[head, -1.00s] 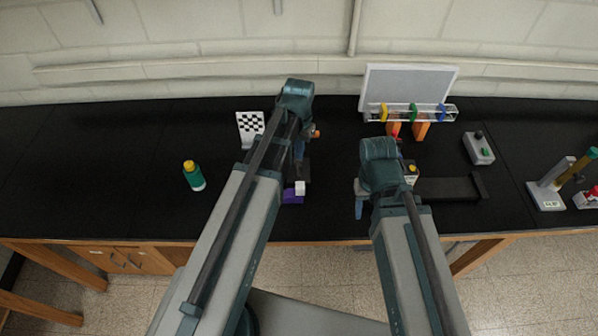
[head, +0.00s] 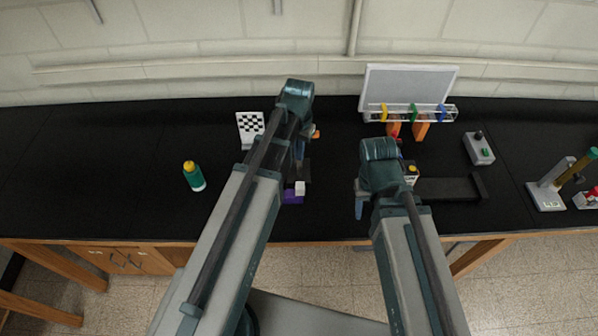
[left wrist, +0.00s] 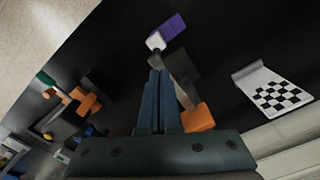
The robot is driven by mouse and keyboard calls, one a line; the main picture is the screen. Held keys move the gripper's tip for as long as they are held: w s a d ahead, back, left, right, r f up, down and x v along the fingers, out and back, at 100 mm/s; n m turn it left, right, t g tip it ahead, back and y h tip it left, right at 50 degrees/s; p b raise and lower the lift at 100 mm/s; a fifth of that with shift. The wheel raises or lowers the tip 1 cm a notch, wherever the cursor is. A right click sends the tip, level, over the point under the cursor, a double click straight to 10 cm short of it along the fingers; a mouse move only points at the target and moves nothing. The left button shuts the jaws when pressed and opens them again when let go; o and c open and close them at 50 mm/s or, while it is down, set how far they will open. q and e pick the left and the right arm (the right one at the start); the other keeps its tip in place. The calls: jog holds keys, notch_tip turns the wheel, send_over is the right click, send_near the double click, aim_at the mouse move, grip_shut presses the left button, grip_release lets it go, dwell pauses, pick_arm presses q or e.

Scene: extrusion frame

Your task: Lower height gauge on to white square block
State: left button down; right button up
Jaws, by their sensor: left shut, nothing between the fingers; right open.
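The white square block (head: 300,188) sits beside a purple block (head: 290,197) near the front of the table. In the left wrist view the white block (left wrist: 155,41) is beyond my fingertips, next to the purple block (left wrist: 173,27). The height gauge shows a dark base (head: 305,171) and an orange part (head: 316,134); the orange part (left wrist: 198,118) is right of my fingers in the wrist view. My left gripper (left wrist: 158,72) is shut and empty, close beside the gauge; I cannot tell if it touches. My right gripper (head: 359,208) points down, open, to the right.
A checkerboard card (head: 250,128) stands behind my left arm. A clear rack with coloured rings (head: 410,113), a grey control box (head: 479,148) and a dark bar (head: 448,189) lie right.

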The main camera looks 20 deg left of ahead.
pick_arm(q)
jog(key=shift+f, duration=0.2)
dwell(0.5)
jog(key=shift+f+b, duration=3.7)
jog(key=shift+b, duration=0.2)
jog(key=shift+r, duration=0.1)
notch_tip(320, 180, up, 8)
jog(key=p, duration=0.8)
